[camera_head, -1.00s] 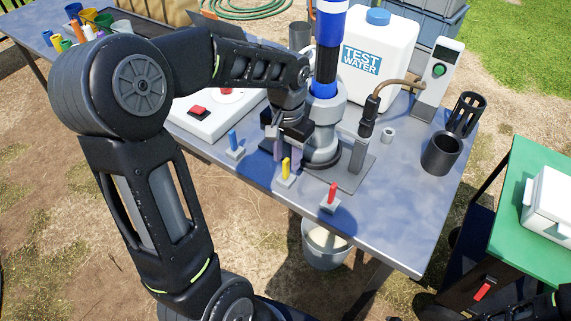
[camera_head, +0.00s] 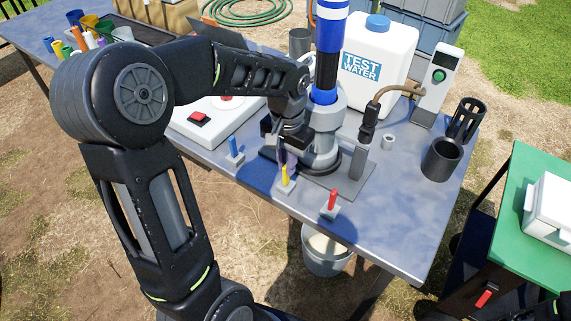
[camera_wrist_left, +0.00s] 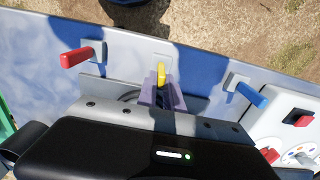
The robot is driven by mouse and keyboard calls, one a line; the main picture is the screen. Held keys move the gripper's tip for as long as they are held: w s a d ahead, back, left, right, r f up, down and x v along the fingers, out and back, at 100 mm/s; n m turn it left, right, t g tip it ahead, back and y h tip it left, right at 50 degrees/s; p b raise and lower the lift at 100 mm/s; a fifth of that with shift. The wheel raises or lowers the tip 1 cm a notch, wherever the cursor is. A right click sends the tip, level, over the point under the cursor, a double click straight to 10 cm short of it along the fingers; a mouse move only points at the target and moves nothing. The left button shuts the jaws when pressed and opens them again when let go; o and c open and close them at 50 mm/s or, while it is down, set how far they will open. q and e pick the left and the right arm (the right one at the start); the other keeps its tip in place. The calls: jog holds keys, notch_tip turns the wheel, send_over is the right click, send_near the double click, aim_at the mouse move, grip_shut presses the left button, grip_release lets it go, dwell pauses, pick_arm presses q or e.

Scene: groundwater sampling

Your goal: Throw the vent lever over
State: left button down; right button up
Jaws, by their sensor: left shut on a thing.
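Three small levers on grey bases stand along the table's front edge: blue (camera_head: 233,144), yellow (camera_head: 285,175) and red (camera_head: 332,197). No label showing which is the vent lever is readable. My left gripper (camera_head: 283,158) reaches down from above and is shut on the yellow lever. In the left wrist view the yellow lever (camera_wrist_left: 161,74) shows between the purple-grey fingertips (camera_wrist_left: 160,92), which hide its lower part. The red lever (camera_wrist_left: 77,57) and the blue lever (camera_wrist_left: 250,95) stand free on either side.
Behind the levers stands a grey pump-like fitting (camera_head: 320,145) with a blue-and-white column. A white test-water jug (camera_head: 380,62), a probe holder (camera_head: 357,160) and black cups (camera_head: 441,160) are to the right. A bucket (camera_head: 326,257) stands below the table edge.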

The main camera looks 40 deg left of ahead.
pick_arm(q)
jog(key=d+b, duration=0.1)
jog(key=d+f+y+b, duration=0.1)
jog(key=d, duration=0.1)
jog(key=shift+f+y, duration=0.15)
jog(key=shift+y, duration=0.15)
jog(key=shift+d+b, duration=0.3)
jog(key=shift+d+y, duration=0.1)
jog(key=shift+y, duration=0.2)
